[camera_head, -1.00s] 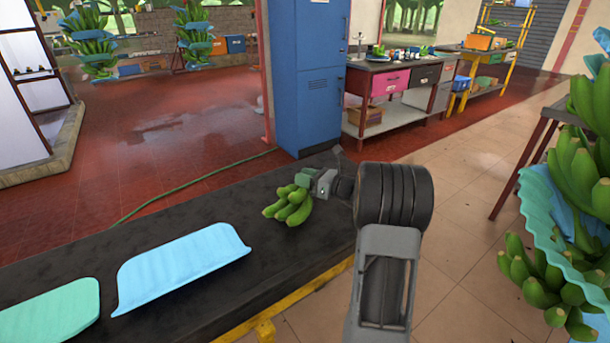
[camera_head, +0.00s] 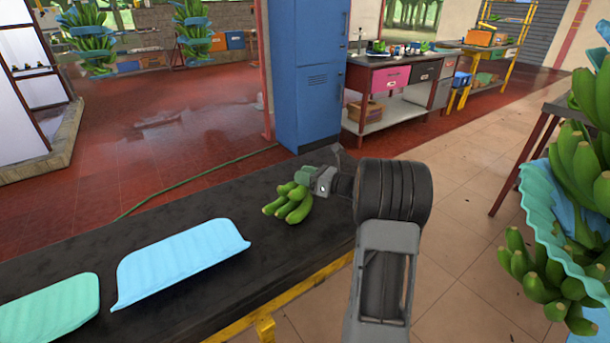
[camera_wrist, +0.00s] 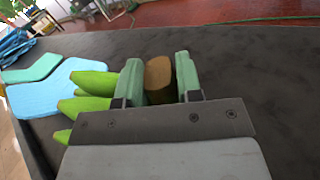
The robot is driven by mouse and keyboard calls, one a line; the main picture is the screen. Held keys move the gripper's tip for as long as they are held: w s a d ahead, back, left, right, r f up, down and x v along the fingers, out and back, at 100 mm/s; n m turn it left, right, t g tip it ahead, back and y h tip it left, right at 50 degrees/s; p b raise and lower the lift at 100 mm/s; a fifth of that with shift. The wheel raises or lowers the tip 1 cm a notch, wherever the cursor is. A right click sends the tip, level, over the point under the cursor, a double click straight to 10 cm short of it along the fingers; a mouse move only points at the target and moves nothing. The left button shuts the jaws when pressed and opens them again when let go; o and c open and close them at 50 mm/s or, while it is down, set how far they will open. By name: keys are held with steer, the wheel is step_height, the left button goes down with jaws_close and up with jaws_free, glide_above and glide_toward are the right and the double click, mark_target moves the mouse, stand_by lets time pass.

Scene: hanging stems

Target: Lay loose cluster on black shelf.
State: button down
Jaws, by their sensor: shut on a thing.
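A loose cluster of green bananas (camera_head: 290,205) is at the far right part of the black shelf (camera_head: 200,205). My gripper (camera_head: 315,178) is shut on the cluster's stem end. In the wrist view, the brown cut stem sits between the two green finger pads of my gripper (camera_wrist: 158,82), and the green bananas (camera_wrist: 90,85) point left from it. The cluster is low over the shelf or touching it; I cannot tell which. The black shelf also fills much of the wrist view (camera_wrist: 255,65).
A light-blue tray (camera_head: 180,262) and a green tray (camera_head: 50,308) lie on the shelf to the left. Bare shelf shows around the cluster. A blue cabinet (camera_head: 310,80) stands behind. A hanging banana stem (camera_head: 580,190) with teal padding is at the right.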

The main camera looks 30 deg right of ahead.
steer(key=shift+f, duration=0.2)
steer(key=c, duration=1)
jaws_free()
steer(key=o, duration=0.3)
steer(key=shift+f, duration=0.1)
steer(key=p+v, duration=0.1)
steer(key=v, duration=1.3)
